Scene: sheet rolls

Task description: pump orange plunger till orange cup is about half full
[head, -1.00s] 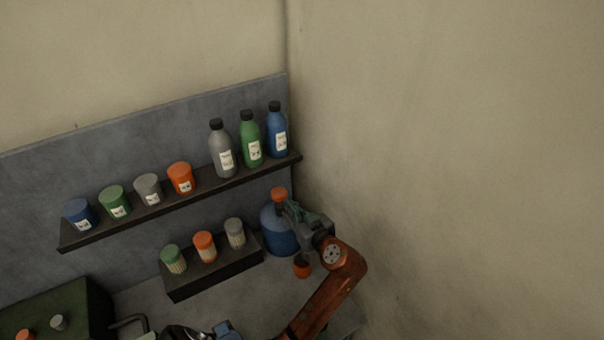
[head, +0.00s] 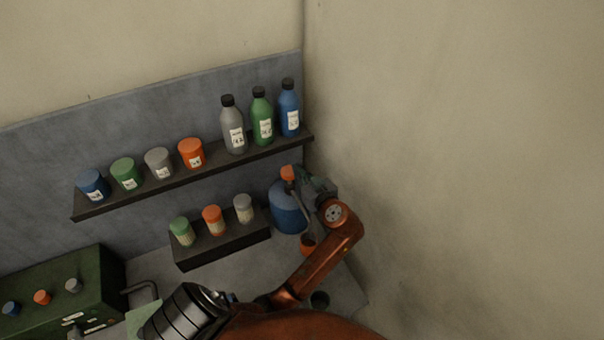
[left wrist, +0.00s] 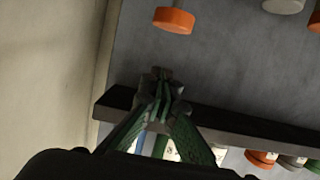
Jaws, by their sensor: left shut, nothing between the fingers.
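The orange plunger (head: 288,172) is a round knob on top of the blue jug (head: 288,208) in the corner. It also shows as an orange disc in the left wrist view (left wrist: 174,20). The orange cup (head: 308,245) stands just in front of the jug, partly behind my arm. Its inside looks dark, and I cannot tell its level. My left gripper (head: 298,174) is shut and empty, at about the plunger's height, close to its right side. In the left wrist view its green fingers (left wrist: 161,76) are together, apart from the disc.
A wall shelf (head: 190,184) with several jars and bottles is above and left of the jug. A low dark ledge (head: 222,250) with three small jars is left of it. A dark green box (head: 68,290) with knobs stands farther left. A dark cup (head: 319,299) is nearer.

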